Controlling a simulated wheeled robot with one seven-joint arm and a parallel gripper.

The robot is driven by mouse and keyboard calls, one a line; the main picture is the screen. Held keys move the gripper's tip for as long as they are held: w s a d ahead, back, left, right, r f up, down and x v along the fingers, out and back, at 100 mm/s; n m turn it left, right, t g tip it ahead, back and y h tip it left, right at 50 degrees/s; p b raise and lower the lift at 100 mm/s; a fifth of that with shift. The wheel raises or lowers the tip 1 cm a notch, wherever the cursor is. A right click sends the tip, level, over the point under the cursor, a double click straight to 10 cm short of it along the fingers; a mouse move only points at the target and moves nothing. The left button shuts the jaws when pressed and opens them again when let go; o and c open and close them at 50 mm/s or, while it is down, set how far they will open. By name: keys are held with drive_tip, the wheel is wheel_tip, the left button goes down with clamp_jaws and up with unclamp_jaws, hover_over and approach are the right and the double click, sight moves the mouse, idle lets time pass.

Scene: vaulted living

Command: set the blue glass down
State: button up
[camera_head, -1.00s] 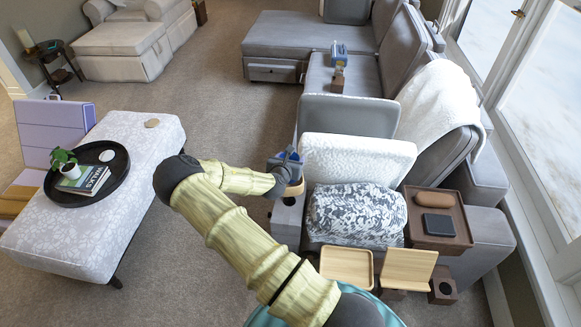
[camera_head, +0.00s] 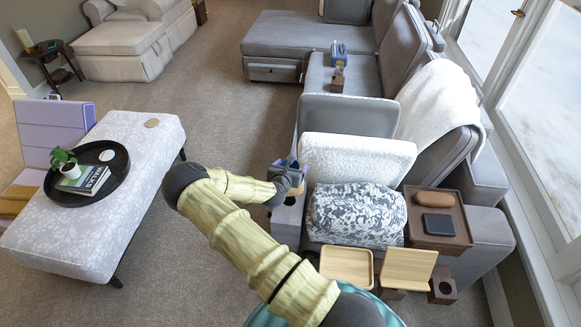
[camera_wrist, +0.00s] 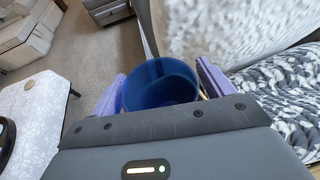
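The blue glass (camera_wrist: 160,90) stands between the two purple fingers of my gripper (camera_wrist: 162,88) in the wrist view, with a finger against each side. I look down into its open rim, and it looks empty. In the head view my gripper (camera_head: 289,168) is over the near left arm of the grey sofa (camera_head: 287,222), beside the white cushion. The glass is mostly hidden there by the gripper. I cannot tell whether its base touches anything.
A white cushion (camera_head: 357,157) and a patterned cushion (camera_head: 355,214) lie right of my gripper. A brown tray (camera_head: 459,196) holds a dark box and a brown case. A wooden tray (camera_head: 347,265) is nearer. The ottoman (camera_head: 100,233) with a black tray (camera_head: 110,183) stands left, across open carpet.

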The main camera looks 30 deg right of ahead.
drive_tip(key=shift+r, duration=0.1)
drive_tip(key=shift+r, duration=0.1)
drive_tip(key=b+v, duration=0.1)
drive_tip(key=v, duration=1.1)
idle(0.4)
